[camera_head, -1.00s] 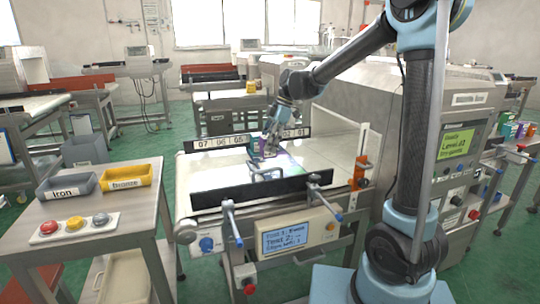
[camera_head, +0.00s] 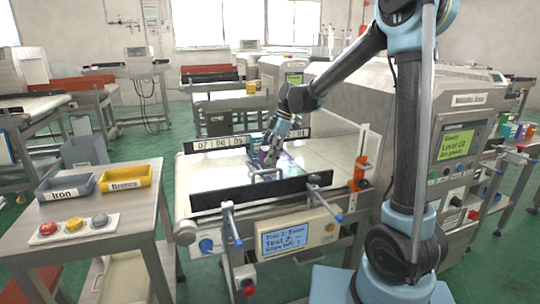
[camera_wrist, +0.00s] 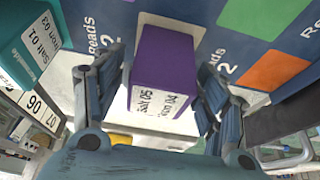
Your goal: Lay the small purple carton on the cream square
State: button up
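The small purple carton (camera_wrist: 166,62) with a white label is between the two fingers of my gripper (camera_wrist: 163,75) in the wrist view. Part of the cream square (camera_wrist: 178,24) shows just beyond the carton, on a dark blue board (camera_wrist: 118,22). The carton hides the rest of the square, and I cannot tell whether it touches the board.
A teal carton (camera_wrist: 35,45) stands to the left in the wrist view. The board also has green (camera_wrist: 258,12) and orange (camera_wrist: 272,70) squares. A dark rail (camera_head: 262,190) runs along the conveyor's front. Grey (camera_head: 66,188) and yellow (camera_head: 125,178) bins sit on the left table.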

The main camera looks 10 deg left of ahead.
jog(key=shift+r, duration=0.15)
jog(key=v, duration=1.2)
jog(key=shift+a, duration=0.1)
